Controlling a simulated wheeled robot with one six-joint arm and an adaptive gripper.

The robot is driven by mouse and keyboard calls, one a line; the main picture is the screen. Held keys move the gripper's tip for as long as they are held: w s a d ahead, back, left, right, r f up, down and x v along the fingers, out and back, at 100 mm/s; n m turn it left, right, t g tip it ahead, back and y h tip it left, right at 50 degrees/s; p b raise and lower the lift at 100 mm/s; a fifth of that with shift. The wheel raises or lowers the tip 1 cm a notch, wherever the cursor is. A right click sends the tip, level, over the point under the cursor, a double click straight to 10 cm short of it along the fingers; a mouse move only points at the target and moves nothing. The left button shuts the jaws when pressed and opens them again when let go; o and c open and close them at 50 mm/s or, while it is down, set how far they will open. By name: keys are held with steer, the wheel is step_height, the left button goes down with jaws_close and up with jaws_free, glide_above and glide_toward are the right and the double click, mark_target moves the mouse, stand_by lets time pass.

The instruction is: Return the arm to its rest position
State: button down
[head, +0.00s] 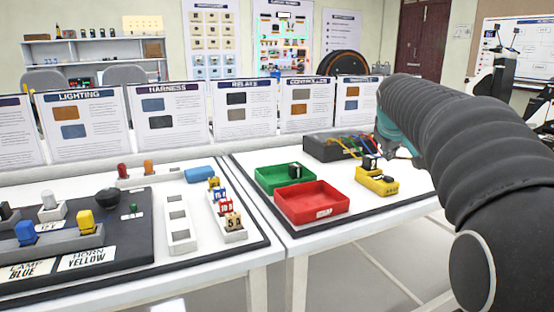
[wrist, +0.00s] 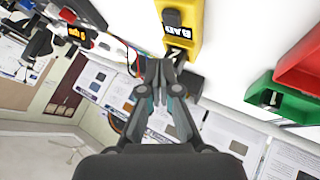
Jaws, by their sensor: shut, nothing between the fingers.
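My dark ribbed arm (head: 455,135) reaches in from the right in the head view, over the right table. My gripper (wrist: 160,85) is shut and empty in the wrist view. In the head view the arm's teal end (head: 388,132) shows near the wired black box, but the fingers are hard to make out. The yellow tray (head: 384,188), marked BAD, lies below and in front of the arm's end. It also shows at the top of the wrist view (wrist: 196,28), beyond the fingertips. I cannot tell the exact gap between fingers and tray.
A green tray (head: 270,185) holding a black block and an empty-looking red tray (head: 309,216) stand left of the yellow one. A black box (head: 325,146) with coloured wires stands behind. Sign cards line the tables' back edge. A white rack (head: 178,226) stands on the left table.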

steer(key=s+a+f+m+y, duration=0.1)
steer(key=s+a+f, duration=0.4)
steer(key=s, duration=0.6)
steer(key=s+a+f+m+g+y, duration=0.1)
steer(key=s+a+f, duration=0.5)
steer(key=s, duration=0.6)
steer(key=s+a+f+m+g+y, duration=0.1)
steer(key=s+a+f+y, duration=0.1)
steer(key=s+a+f, duration=0.4)
steer(key=s+f, duration=0.2)
steer(key=s, duration=0.3)
steer(key=shift+s+f, duration=0.3)
steer(key=shift+f, duration=0.05)
